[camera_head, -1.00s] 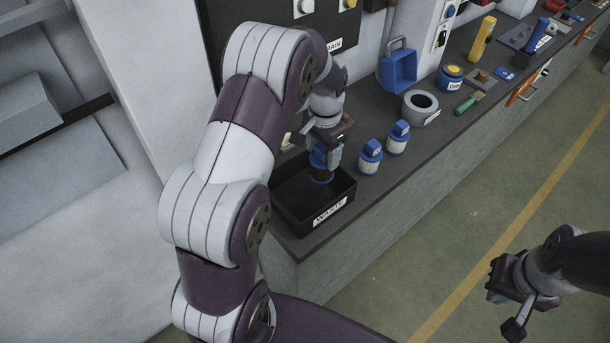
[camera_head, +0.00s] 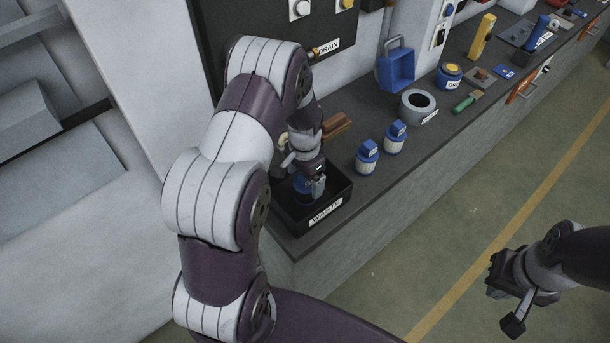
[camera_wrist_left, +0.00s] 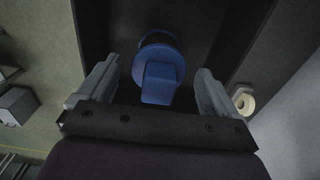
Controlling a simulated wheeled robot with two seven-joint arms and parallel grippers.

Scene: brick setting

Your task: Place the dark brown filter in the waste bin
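The black waste bin (camera_head: 326,211), labelled WASTE, stands at the near end of the counter. The filter (camera_head: 301,184) is inside it, showing mostly its blue cap; its dark brown body is largely hidden. In the left wrist view the filter's blue cap (camera_wrist_left: 160,76) lies between my left fingers, with gaps on both sides. My left gripper (camera_head: 314,187) is open, low over the bin. Its fingers also show in the left wrist view (camera_wrist_left: 153,88). My right gripper (camera_head: 498,291) hangs over the floor at the right, away from the counter; its opening is unclear.
Two blue-capped white filters (camera_head: 367,157) (camera_head: 395,137) stand right of the bin. A brown block (camera_head: 337,125) lies behind my left gripper. The wall panel rises behind.

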